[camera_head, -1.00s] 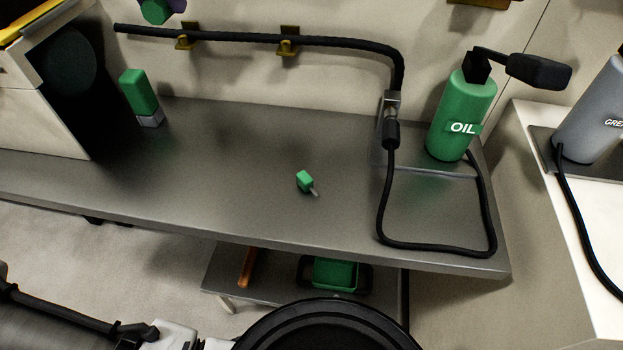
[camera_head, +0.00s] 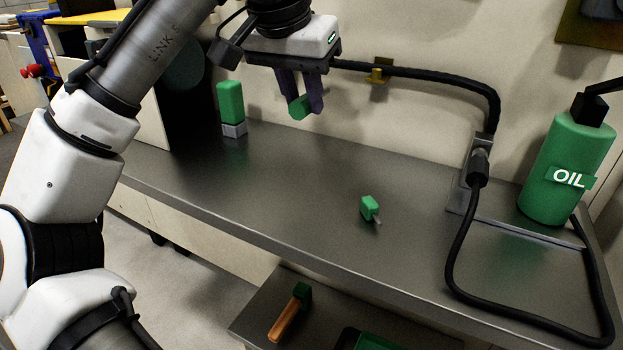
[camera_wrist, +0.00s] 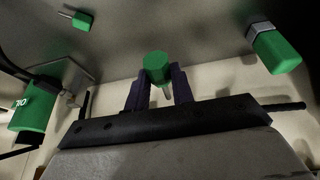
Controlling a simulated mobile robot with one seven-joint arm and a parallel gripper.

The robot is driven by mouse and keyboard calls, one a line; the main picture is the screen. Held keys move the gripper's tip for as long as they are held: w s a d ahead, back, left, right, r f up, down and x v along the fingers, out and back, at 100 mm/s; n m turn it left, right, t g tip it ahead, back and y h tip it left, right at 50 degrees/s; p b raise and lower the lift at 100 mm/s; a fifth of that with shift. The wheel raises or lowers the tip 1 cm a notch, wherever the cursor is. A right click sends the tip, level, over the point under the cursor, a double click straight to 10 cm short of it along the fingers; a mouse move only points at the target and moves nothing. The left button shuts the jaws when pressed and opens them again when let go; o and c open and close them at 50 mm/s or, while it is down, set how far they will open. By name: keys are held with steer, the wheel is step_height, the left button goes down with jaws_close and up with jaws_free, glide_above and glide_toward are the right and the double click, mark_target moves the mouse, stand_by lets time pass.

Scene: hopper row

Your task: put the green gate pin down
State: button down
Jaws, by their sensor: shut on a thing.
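The green gate pin (camera_head: 299,107) is held between the dark purple fingers of my gripper (camera_head: 304,100), above the back of the grey metal bench (camera_head: 290,190). In the wrist view the pin (camera_wrist: 156,66) shows a faceted green head, with a short pale shank between the fingers (camera_wrist: 160,90). The pin is clear of the bench top, and my gripper is shut on it.
A small green block with a metal stub (camera_head: 369,208) lies on the bench. A green block on a grey base (camera_head: 231,105) stands at the back left. A green oil bottle (camera_head: 567,165) and black hose (camera_head: 452,260) occupy the right. The middle left bench is clear.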

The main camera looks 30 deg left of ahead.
mark_target(308, 179)
step_height(308, 179, down, 12)
steer(key=b, duration=0.3)
steer(key=shift+r, duration=0.25)
steer(key=c, duration=1.2)
jaws_free()
steer(key=shift+f, duration=0.1)
steer(key=p+v, duration=0.3)
steer(key=v, duration=0.9)
